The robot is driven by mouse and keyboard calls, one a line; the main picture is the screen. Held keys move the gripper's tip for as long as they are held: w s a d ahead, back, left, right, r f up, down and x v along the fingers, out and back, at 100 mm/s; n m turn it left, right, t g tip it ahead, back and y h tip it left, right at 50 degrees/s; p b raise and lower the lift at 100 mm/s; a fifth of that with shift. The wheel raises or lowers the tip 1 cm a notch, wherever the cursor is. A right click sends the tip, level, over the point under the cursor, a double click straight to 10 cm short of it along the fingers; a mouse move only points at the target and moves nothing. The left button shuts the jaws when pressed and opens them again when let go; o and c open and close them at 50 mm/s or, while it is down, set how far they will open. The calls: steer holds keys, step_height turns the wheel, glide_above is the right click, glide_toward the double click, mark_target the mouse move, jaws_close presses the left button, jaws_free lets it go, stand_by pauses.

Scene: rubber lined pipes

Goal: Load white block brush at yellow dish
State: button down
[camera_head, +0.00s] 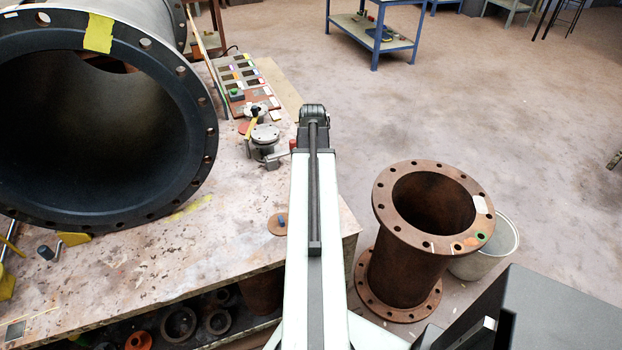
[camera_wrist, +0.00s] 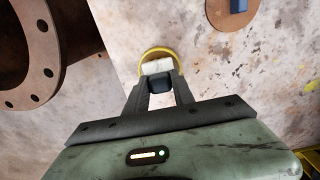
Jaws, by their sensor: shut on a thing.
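In the wrist view, my gripper (camera_wrist: 159,86) is shut on a small block brush (camera_wrist: 157,67), of which a white part and a dark part show between the fingers. The yellow dish (camera_wrist: 146,53) shows as a round yellow rim right behind the white part, on the stained worktop. The brush overlaps the dish in this view. I cannot tell whether it touches the dish or is held above it. In the head view my own arm hides the brush and the fingertips, and I cannot make out the dish there.
A large black flanged pipe (camera_head: 197,100) lies on the stained bench (camera_head: 140,260). A metal fitting (camera_head: 264,140) and a brown disc with a blue piece (camera_head: 277,226) are on the bench. A rusty flanged pipe (camera_head: 405,255) stands on the floor beside a pale bucket (camera_head: 497,250).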

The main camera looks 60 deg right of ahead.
steer(key=shift+r, duration=0.1)
step_height(320, 180, up, 7)
steer(key=p, duration=0.7)
